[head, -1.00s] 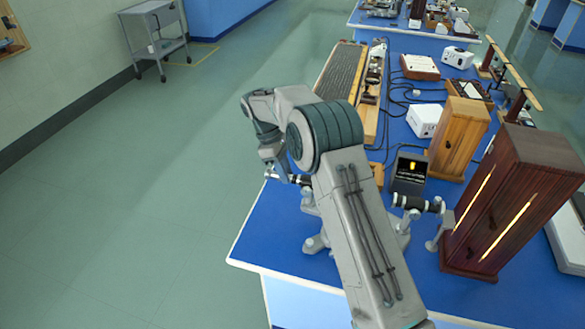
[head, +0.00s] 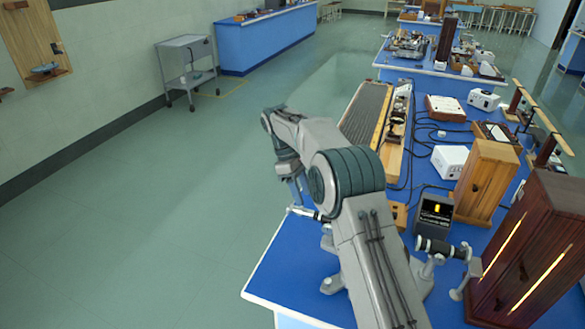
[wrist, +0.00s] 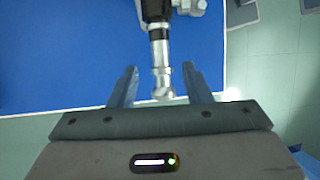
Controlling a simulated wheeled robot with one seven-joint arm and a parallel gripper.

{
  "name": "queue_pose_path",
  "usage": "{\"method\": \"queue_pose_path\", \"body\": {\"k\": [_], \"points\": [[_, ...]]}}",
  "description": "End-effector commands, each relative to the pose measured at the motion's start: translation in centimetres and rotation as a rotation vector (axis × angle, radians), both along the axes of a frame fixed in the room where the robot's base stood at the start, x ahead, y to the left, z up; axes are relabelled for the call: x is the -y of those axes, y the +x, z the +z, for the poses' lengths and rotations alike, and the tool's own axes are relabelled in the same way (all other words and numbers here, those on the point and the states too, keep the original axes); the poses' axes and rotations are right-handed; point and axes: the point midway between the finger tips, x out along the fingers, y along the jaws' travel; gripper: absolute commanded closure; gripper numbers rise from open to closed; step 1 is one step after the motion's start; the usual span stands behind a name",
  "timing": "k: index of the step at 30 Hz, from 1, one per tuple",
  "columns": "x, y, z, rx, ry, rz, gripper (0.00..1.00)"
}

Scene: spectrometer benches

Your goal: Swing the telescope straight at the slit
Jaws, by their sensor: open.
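The spectrometer stands on the near blue bench, with its middle hidden behind my arm in the head view. Its telescope (head: 305,212) points out to the left; in the wrist view its black and silver tube (wrist: 160,48) comes down from the top. My gripper (wrist: 160,68) is open, with one finger on each side of the tube's silver end and visible gaps to it. In the head view my gripper (head: 297,194) is by the telescope's outer end. The dark collimator tube (head: 437,247) is on the right of my arm. The slit itself is too small to make out.
A dark box with a lit yellow window (head: 434,212) stands behind the collimator. A dark red wooden cabinet (head: 540,245) with glowing slots is at the right, a lighter wooden cabinet (head: 487,182) behind. The floor (head: 150,230) left of the bench is clear.

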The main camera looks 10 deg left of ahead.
Motion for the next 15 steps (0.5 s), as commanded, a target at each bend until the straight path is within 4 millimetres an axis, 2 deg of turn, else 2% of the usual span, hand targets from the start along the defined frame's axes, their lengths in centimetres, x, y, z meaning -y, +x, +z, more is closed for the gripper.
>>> {"method": "queue_pose_path", "body": {"k": [6,15], "points": [[-1.2,0.8,3.0,0.003,0.002,0.002,0.56],[-2.4,1.6,6.1,0.001,0.0,0.003,0.56]]}}
